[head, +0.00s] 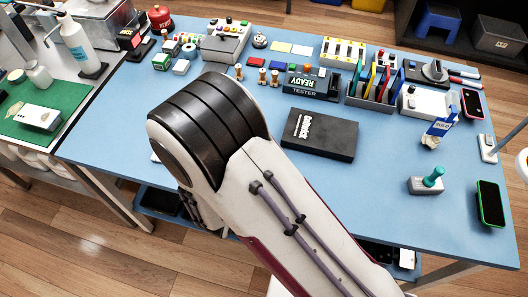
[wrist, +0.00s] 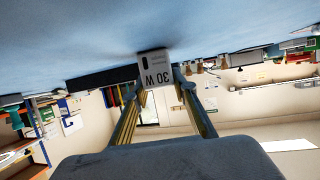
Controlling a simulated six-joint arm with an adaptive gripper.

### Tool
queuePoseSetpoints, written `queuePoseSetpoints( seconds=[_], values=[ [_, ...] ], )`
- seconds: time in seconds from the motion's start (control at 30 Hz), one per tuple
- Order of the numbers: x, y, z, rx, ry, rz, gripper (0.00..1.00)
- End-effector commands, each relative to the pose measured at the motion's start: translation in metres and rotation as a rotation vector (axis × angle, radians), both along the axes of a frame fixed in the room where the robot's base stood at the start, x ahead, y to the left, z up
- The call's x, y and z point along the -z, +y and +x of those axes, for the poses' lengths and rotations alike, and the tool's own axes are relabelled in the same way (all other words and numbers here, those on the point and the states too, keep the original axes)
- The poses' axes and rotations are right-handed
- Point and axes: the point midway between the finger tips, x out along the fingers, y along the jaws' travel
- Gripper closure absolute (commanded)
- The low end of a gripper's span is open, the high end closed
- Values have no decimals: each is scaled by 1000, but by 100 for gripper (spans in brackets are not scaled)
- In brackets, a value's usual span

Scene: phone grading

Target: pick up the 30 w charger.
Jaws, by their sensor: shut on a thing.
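The 30 W charger (wrist: 156,66) is a small pale block with "30 W" printed on its face, upside down in the wrist view. My gripper (wrist: 157,83) is shut on it, with one finger on each side. The blue tabletop fills the top of the wrist view behind the charger; whether the charger touches it I cannot tell. In the head view my arm hides the gripper, and I cannot make out the charger there.
On the blue table (head: 385,200) a black box (head: 320,134) lies right of my arm. The tester (head: 310,86), a slotted rack (head: 368,100) and small items stand behind it. A teal-knobbed device (head: 427,184) and green-edged phone (head: 490,204) are at right. The table's front right is mostly clear.

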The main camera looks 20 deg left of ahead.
Motion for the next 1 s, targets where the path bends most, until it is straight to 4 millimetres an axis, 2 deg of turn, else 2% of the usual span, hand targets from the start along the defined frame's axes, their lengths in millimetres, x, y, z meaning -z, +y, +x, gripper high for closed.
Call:
queuePoseSetpoints(
  seconds=[0.37, 1.0],
  values=[
    [-18, 0, 0, 0, 0, 2, 96],
    [-85, 0, 0, 1, -1, 3, 96]
  ],
)
